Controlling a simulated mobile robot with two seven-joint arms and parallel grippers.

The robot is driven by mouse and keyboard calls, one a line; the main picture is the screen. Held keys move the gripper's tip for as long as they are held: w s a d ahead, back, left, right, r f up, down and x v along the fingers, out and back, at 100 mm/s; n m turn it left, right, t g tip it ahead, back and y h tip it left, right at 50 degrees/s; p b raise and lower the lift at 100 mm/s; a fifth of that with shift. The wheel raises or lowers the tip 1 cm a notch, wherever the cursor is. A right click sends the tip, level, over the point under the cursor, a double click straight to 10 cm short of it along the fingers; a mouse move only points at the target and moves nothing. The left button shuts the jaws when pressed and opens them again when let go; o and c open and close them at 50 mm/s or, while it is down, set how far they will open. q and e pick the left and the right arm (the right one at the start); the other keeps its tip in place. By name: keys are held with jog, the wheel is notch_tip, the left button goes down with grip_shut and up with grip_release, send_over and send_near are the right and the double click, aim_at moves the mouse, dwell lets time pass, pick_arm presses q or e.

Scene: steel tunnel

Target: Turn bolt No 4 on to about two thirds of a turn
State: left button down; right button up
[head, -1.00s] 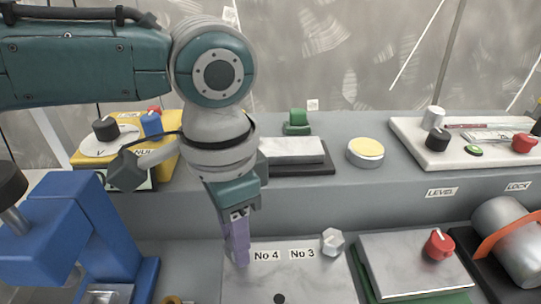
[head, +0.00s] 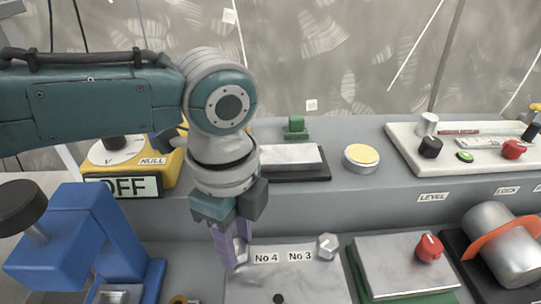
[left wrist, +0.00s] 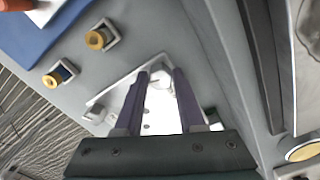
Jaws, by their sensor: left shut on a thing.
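My left gripper (head: 234,262) points down at the left end of the metal plate (head: 290,287), beside the label No 4 (head: 265,258). Its two purple fingers are shut on bolt No 4, which they mostly hide in the head view. In the left wrist view the fingertips (left wrist: 160,75) meet around the small grey bolt head at the plate. A second hex bolt (head: 327,246) stands free beside the label No 3 (head: 299,256). How far bolt No 4 is turned cannot be read. My right gripper is not in view.
A blue clamp-like block (head: 85,240) stands left of the plate. A metal block with a red knob (head: 428,247) lies to the right, then a metal cylinder (head: 500,240). A yellow meter box (head: 172,178) reading OFF stands behind my arm.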

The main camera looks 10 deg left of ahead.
aim_at(238, 246)
pick_arm(q)
jog(key=m, duration=0.4)
jog(key=shift+m, duration=2.3)
jog(key=c, duration=0.5)
grip_release()
notch_tip(238, 246, up, 10)
jog(key=p, duration=0.1)
